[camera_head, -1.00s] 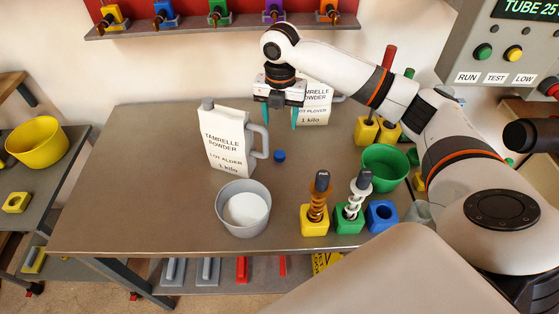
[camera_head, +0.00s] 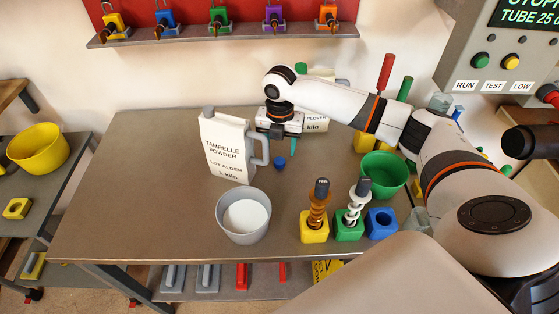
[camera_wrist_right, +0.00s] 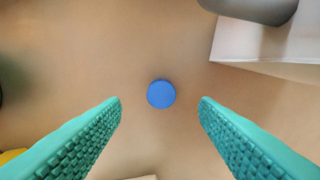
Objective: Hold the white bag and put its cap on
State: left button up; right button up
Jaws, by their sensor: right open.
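A white bag (camera_head: 227,150) labelled Tamrelle Powder, Lot Alder, stands upright on the table, with a grey handle on its right and a grey spout (camera_head: 208,112) on top. A small blue cap (camera_head: 279,162) lies on the table right of the bag. My right gripper (camera_head: 284,149) points down just above the blue cap, right of the handle. In the right wrist view, its teal fingers are open and empty, with the blue cap (camera_wrist_right: 161,94) between them in the picture, apart from both. Part of a white bag (camera_wrist_right: 270,48) shows at upper right there. My left gripper is not in view.
A second white bag (camera_head: 316,121) stands behind my right arm, partly hidden. A grey bowl (camera_head: 243,232) of white powder is in front. A green bowl (camera_head: 385,174) and yellow, green and blue blocks (camera_head: 382,222) stand at right. The table's left side is clear.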

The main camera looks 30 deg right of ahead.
aim_at(280, 161)
notch_tip(280, 161, down, 5)
jog(key=shift+w+f+p, duration=0.1)
jog(key=shift+p, duration=0.45)
jog(key=c, duration=1)
